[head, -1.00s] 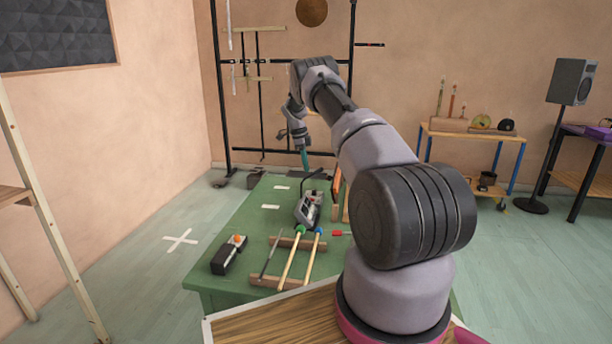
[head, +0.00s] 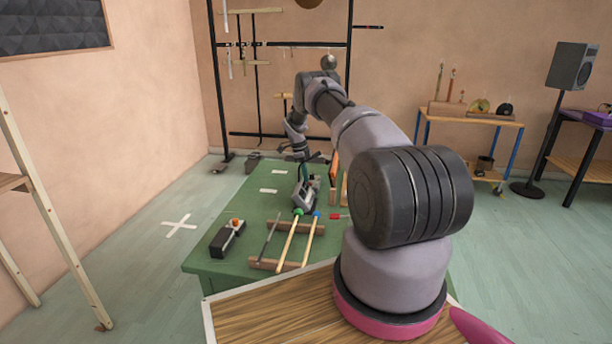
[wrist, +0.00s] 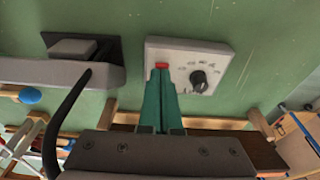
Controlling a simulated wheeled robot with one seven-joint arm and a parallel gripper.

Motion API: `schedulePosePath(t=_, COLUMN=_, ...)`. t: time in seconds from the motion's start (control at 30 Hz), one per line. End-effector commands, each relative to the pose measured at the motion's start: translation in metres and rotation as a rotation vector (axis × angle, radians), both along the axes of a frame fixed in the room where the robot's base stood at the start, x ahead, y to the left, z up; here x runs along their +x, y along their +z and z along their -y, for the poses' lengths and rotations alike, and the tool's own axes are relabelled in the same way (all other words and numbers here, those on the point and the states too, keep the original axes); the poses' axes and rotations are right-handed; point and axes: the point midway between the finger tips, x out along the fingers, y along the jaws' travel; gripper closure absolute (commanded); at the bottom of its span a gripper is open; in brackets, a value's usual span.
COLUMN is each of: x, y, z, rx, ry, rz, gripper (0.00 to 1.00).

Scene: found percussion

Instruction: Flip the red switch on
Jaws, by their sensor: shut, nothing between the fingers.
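The red switch (wrist: 162,66) is a small red piece near the left edge of a white panel (wrist: 215,56) in the wrist view. My gripper (wrist: 160,74) has teal fingers, closed together and empty. Their tips are right at the red switch and overlap its lower edge in the picture; I cannot tell whether they touch it. Which way the switch is set is too small to tell. In the head view my gripper (head: 305,174) points down at the green table, and the switch cannot be made out there.
A black knob (wrist: 198,79) sits on the same panel, right of the switch. A grey device (wrist: 50,72) with a black curved handle is close on the left. On the green table (head: 205,215) are sticks on wooden rests and a black box (head: 227,240) with an orange button.

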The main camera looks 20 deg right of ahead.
Motion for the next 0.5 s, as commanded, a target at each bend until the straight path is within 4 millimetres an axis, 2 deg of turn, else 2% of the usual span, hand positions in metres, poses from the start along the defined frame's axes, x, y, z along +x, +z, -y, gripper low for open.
schedulePosePath(t=0.27, x=-0.0001, y=-0.0079, z=-0.0005, rx=-0.055, ry=0.003, rz=-0.038, gripper=1.00)
schedulePosePath(t=0.5, x=-0.0008, y=-0.0061, z=0.0016, rx=-0.056, ry=-0.002, rz=-0.041, gripper=1.00)
